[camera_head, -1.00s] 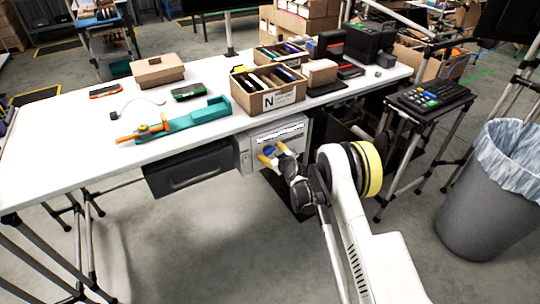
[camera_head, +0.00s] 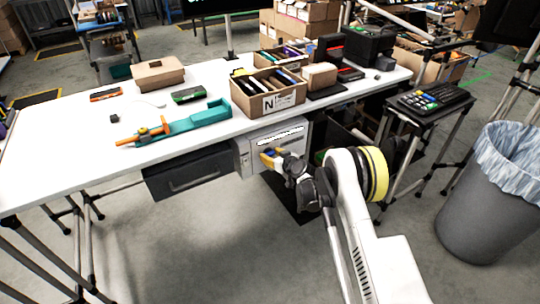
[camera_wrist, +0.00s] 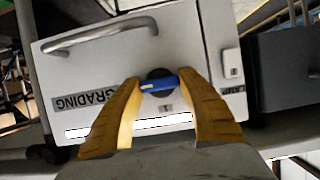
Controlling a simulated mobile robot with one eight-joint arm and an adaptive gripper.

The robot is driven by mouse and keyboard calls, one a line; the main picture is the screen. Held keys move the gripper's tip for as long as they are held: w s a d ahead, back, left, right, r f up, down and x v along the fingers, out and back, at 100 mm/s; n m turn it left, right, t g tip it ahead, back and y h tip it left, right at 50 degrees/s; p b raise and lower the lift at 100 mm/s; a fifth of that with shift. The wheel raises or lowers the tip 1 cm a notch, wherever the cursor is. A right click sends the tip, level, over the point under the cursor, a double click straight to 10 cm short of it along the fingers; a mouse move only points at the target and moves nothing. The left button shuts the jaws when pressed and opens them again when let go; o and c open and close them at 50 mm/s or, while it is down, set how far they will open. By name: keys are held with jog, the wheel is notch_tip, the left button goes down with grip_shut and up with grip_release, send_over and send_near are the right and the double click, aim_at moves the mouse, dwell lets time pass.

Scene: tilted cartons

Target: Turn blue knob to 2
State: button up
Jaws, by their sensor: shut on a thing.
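The blue knob (camera_wrist: 160,85) sits on a dark round base on the light grey front of a box, seen upside down in the wrist view. Its bar lies nearly level in that view, with a pale mark at its left end. A small label, seemingly "1", is just below it. My gripper (camera_wrist: 160,79) has its two yellow fingers on either end of the bar, shut on it. In the head view, my gripper (camera_head: 270,157) is at the front of the grey box (camera_head: 244,158) under the table; the knob is mostly hidden by the fingers there.
The box front has a metal handle (camera_wrist: 100,36), a "GRADING" label (camera_wrist: 87,101) and a small white switch (camera_wrist: 231,63). A dark drawer (camera_head: 190,172) hangs beside the box. The white table (camera_head: 60,150) above holds cartons and tools. A bin (camera_head: 487,205) stands at right.

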jog(key=o, duration=1.2)
jog(key=shift+c, duration=0.2)
jog(key=v, duration=1.2)
